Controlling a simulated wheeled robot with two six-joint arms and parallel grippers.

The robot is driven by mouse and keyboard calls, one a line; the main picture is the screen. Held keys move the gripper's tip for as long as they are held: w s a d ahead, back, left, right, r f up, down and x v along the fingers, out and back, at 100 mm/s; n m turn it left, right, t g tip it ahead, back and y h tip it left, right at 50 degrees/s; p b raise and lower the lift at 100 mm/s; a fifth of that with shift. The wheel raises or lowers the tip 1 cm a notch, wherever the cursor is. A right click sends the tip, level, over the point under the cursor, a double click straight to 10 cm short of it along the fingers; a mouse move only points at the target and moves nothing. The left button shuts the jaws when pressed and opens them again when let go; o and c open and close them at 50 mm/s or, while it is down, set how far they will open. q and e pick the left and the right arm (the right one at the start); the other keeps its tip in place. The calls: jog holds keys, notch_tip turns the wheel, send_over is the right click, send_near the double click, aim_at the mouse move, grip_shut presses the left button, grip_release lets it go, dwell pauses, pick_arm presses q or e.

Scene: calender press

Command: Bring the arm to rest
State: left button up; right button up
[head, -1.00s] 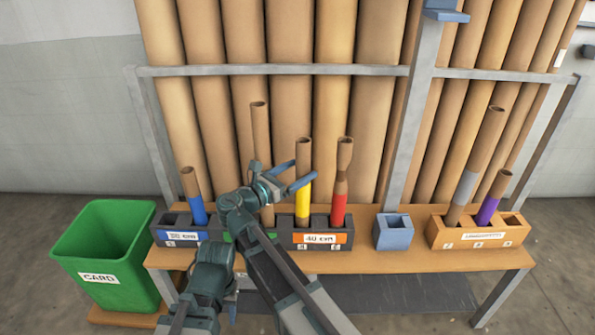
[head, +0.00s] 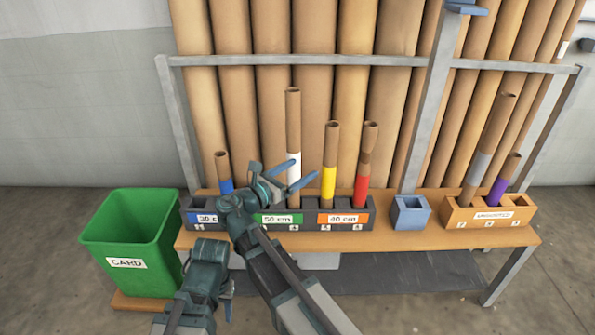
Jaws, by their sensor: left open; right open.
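My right gripper (head: 305,168) is open. Its two blue fingers reach right, in front of the tall tube with a white band (head: 293,150) in the dark rack (head: 282,243); nothing shows held, and I cannot tell if it touches the tube. My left gripper (head: 228,297) is low at the left, in front of the bench's left end; only part of its fingers shows, with nothing seen in them. The dark rack also holds a blue-banded tube (head: 222,168), a yellow-banded tube (head: 331,160) and a red-banded tube (head: 364,165), all upright. My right forearm hides part of the rack.
A green bin (head: 127,235) stands left of the wooden bench (head: 400,240). A small blue box (head: 411,214) and an orange rack (head: 487,220) with a grey-banded tube (head: 480,165) and a purple-banded tube (head: 500,185) stand at right. Tall cardboard rolls stand behind a grey frame rail (head: 300,60).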

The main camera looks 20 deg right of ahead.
jog(key=s+d+f+m+g+y, duration=0.1)
jog(key=s+f+m+g+y, duration=0.2)
jog(key=s+f+m+y, duration=0.4)
jog(key=s+d+f+m+g+y, duration=0.2)
jog(key=s+f+m+g+y, duration=0.15)
jog(key=f+m, duration=0.7)
jog(key=s+a+f+m+g+y, duration=0.1)
jog(key=s+a+f+y, duration=0.1)
jog(key=s+a, duration=0.55)
jog(key=s+a+f+m+g+y, duration=0.15)
jog(key=s+a, duration=0.25)
jog(key=a, duration=0.6)
notch_tip(320, 180, up, 32)
jog(key=p, duration=3.3)
jog(key=shift+a+r+y, duration=0.15)
jog(key=shift+a+y, duration=0.05)
jog(key=shift+y, duration=0.1)
